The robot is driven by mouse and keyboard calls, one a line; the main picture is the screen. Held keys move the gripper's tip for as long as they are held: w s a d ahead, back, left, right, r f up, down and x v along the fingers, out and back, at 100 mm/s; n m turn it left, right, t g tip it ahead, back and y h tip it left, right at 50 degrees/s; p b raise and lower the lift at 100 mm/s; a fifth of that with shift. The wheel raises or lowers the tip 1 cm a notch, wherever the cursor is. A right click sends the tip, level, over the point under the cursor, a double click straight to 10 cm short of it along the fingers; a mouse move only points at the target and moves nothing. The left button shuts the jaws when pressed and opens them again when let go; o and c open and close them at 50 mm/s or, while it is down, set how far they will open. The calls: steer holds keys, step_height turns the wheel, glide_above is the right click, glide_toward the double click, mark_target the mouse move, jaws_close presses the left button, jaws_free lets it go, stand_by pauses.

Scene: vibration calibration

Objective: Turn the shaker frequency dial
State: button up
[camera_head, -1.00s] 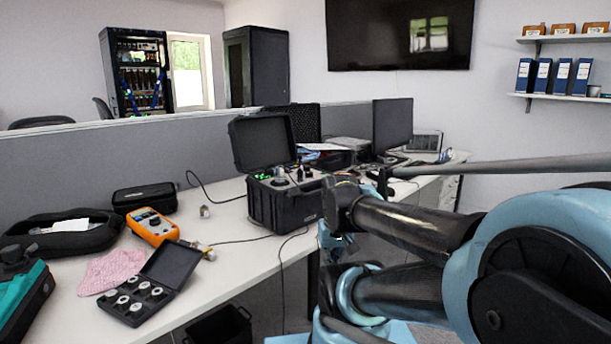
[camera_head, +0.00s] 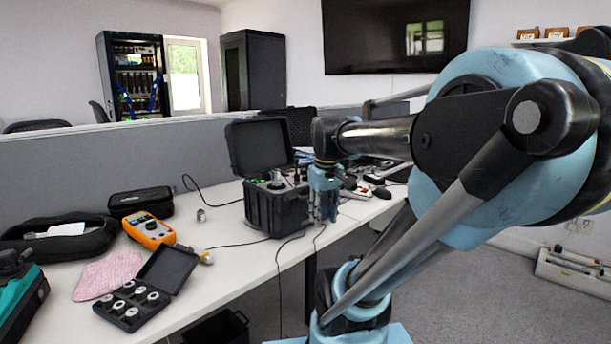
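The shaker is a black box (camera_head: 268,212) with its lid (camera_head: 262,147) raised, standing on the white desk. Its top panel shows green lights (camera_head: 262,179) and small dark knobs (camera_head: 277,185). They are too small to tell which is the frequency dial. My gripper (camera_head: 323,218) hangs pointing down just to the right of the box in the picture, by the desk edge. It appears apart from the panel knobs. Its fingers are too small to tell whether they are open or shut.
An orange multimeter (camera_head: 148,229), a small metal cylinder (camera_head: 201,215), an open case of round weights (camera_head: 160,280), a pink cloth (camera_head: 108,275) and a black pouch (camera_head: 141,201) lie left of the box. A cable crosses the desk. A grey partition (camera_head: 100,165) stands behind.

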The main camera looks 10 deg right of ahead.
steer(key=w+r+n, duration=0.5)
steer(key=w+r, duration=0.9)
step_height(320, 180, up, 8)
steer(key=f+n+g, duration=0.1)
steer(key=n+g, duration=0.1)
steer(key=n, duration=0.3)
glide_above(306, 178)
steer(key=w, duration=0.2)
steer(key=f, duration=1.6)
steer(key=shift+s+d+f, duration=0.1)
steer(key=shift+s+f, duration=0.15)
steer(key=shift+f, duration=0.15)
jaws_close()
